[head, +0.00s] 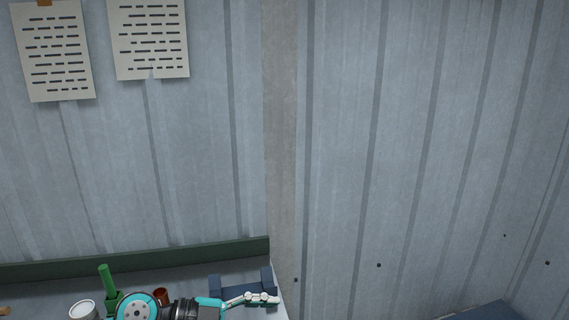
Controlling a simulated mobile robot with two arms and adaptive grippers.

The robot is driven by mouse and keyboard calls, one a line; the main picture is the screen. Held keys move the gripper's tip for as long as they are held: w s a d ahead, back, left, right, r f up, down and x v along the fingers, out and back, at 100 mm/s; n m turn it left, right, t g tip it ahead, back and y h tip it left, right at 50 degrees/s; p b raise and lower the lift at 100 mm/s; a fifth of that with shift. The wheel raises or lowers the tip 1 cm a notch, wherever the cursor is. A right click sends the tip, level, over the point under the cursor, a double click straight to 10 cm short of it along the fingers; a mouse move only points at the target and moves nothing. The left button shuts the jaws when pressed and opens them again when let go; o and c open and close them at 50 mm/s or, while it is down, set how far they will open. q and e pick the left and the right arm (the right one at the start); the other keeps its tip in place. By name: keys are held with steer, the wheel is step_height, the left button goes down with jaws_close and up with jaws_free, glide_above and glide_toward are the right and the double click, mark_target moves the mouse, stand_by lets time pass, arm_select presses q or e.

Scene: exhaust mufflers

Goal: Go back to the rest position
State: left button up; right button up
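An arm shows at the bottom left of the head view and points right; I take it as my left arm because it comes in from the left. My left gripper (268,300) is above the right end of a workbench, in front of a dark blue holder. Its fingers are seen small and from the side, so I cannot tell if they are open or shut. I see nothing clearly held in it. My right arm and gripper are out of view. No muffler can be made out.
The workbench (50,290) has a green back edge (180,255). On it are the dark blue holder (266,283), a green upright object (106,280), a white round container (83,310) and a brown cup (161,295). A corrugated wall (400,130) stands behind. A dark blue surface (490,312) shows at lower right.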

arm_select(q)
step_height(320, 180, up, 7)
steer(key=d+n+t+h, duration=0.2)
steer(key=n+t+h, duration=0.15)
steer(key=t, duration=0.25)
steer(key=w+a+n+t+y, duration=0.3)
steer(key=a+n+t+y, duration=0.65)
steer(key=n+t, duration=0.3)
steer(key=s+a+f+n+g+y, duration=0.2)
steer(key=a+f+n+g+y, duration=0.1)
steer(key=a+f+y, duration=0.3)
steer(key=s+a+f+n+g+y, duration=0.2)
steer(key=a+f+n+g+y, duration=0.15)
steer(key=f, duration=0.55)
steer(key=s+f+m+g+h, duration=0.1)
steer(key=s+f+g, duration=0.55)
steer(key=s, duration=0.45)
steer(key=s+f+m+g, duration=0.1)
steer(key=s+f+g, duration=0.5)
steer(key=s, duration=0.5)
step_height(320, 180, down, 33)
steer(key=s+b, duration=0.3)
steer(key=s+a+f+g+b, duration=0.1)
steer(key=s+a+f+b, duration=0.1)
steer(key=s+f, duration=1.3)
steer(key=shift+a+f, duration=0.3)
steer(key=shift+a, duration=0.05)
